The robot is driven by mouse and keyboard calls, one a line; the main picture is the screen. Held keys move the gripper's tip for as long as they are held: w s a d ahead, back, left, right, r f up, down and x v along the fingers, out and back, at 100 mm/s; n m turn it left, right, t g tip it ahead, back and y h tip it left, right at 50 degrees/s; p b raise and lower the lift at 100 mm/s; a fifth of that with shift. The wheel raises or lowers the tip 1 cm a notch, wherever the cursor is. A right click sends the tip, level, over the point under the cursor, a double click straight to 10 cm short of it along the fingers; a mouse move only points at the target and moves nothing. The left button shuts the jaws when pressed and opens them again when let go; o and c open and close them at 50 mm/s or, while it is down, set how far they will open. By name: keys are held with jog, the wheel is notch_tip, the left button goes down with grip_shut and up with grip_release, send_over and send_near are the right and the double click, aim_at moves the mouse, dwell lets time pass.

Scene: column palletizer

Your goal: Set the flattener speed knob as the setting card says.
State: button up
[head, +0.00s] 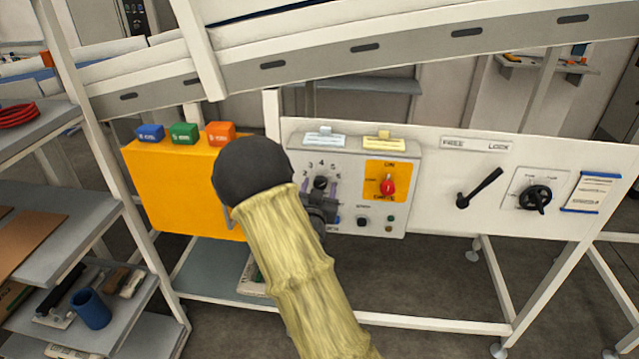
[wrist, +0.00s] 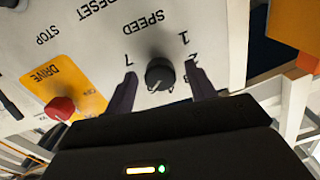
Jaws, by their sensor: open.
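The black speed knob (head: 320,183) sits on a white control box, with dial numbers arched around it. In the wrist view the knob (wrist: 160,74) lies under the word SPEED, with 7 and 1 beside it. My gripper (wrist: 160,70) is open, its two dark fingers on either side of the knob; I cannot tell whether they touch it. My gripper (head: 319,190) also shows at the dial in the head view.
A red drive switch (head: 388,184) on an orange plate is right of the dial. Further right are a black lever (head: 479,188), a black round knob (head: 535,198) and a blue-edged card (head: 594,193). A yellow box (head: 175,190) stands left.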

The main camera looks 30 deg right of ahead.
jog(key=shift+c, duration=0.2)
jog(key=c, duration=0.9)
jog(key=shift+f+m+b, duration=0.1)
jog(key=shift+m+b, duration=0.2)
jog(key=shift+b, duration=0.65)
jog(key=shift+a+b, duration=0.1)
jog(key=shift+b, duration=0.4)
jog(key=m+b, duration=0.3)
jog(key=b, duration=0.3)
jog(key=shift+m, duration=0.4)
jog(key=shift+m+b, duration=0.3)
jog(key=shift+b, duration=0.25)
